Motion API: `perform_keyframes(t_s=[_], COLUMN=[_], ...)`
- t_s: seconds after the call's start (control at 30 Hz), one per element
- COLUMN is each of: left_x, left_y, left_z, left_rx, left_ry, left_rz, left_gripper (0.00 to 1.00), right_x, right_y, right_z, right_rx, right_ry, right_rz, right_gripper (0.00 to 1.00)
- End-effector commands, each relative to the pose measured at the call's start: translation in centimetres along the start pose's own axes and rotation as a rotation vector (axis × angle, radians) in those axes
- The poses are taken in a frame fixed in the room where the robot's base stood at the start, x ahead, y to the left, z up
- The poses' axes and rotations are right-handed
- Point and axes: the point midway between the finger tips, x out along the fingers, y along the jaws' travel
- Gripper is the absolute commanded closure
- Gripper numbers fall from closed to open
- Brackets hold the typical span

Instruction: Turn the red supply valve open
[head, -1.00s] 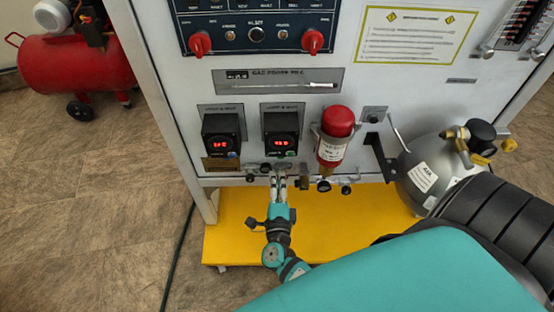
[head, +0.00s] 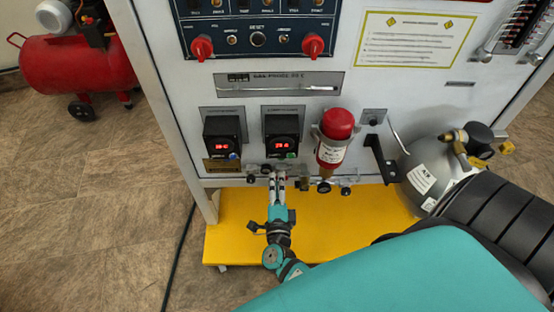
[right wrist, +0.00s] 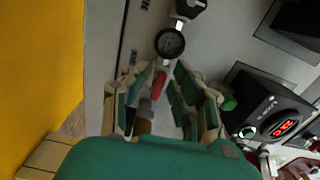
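In the right wrist view, the red supply valve handle (right wrist: 158,85) is a small red lever below a round dark gauge. It lies between the fingertips of my right gripper (right wrist: 163,80), closer to the left finger. The fingers are apart, with a gap showing beside the lever. In the head view, my right gripper (head: 278,177) is at the row of fittings along the panel's lower edge, below the right-hand digital display. The red lever cannot be made out there. My left gripper is not in view.
The grey panel (head: 232,188) has two digital displays (head: 221,136) and a red-topped bottle (head: 337,125) beside the gripper. A grey gas cylinder (head: 425,165) stands at right. A yellow base (head: 340,225) lies below. A red compressor (head: 75,62) is at far left; the floor between is mostly clear.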

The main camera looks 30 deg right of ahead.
Motion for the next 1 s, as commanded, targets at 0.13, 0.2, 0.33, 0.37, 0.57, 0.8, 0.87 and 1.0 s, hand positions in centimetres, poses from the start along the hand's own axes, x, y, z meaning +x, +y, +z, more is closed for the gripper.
perform_keyframes(t_s=[0.13,0.2,0.33,0.37,0.57,0.8,0.87,1.0], left_x=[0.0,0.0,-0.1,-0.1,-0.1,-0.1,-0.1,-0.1], left_y=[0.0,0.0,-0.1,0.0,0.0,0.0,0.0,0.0], left_z=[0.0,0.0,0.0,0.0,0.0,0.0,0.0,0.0], left_rx=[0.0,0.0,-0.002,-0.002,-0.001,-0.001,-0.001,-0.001], left_ry=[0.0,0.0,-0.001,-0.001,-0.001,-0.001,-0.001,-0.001], left_rz=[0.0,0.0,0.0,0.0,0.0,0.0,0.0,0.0], left_gripper=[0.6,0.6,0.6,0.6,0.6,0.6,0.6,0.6], right_x=[0.1,0.1,-0.2,-0.4,-3.6,-6.8,-7.2,-7.5], right_y=[-0.1,-0.1,-0.1,-0.1,0.0,0.0,-0.1,-0.1], right_z=[0.0,-0.1,-0.1,-0.1,-0.1,0.0,0.0,0.0], right_rx=[0.001,0.001,0.002,0.002,0.002,0.001,0.001,0.001], right_ry=[0.001,0.002,0.002,0.002,0.001,0.001,0.001,0.001], right_rz=[-0.003,-0.003,-0.003,-0.003,0.0,-0.001,-0.002,-0.004], right_gripper=[0.66,0.66,0.66,0.66,0.66,0.66,0.66,0.66])
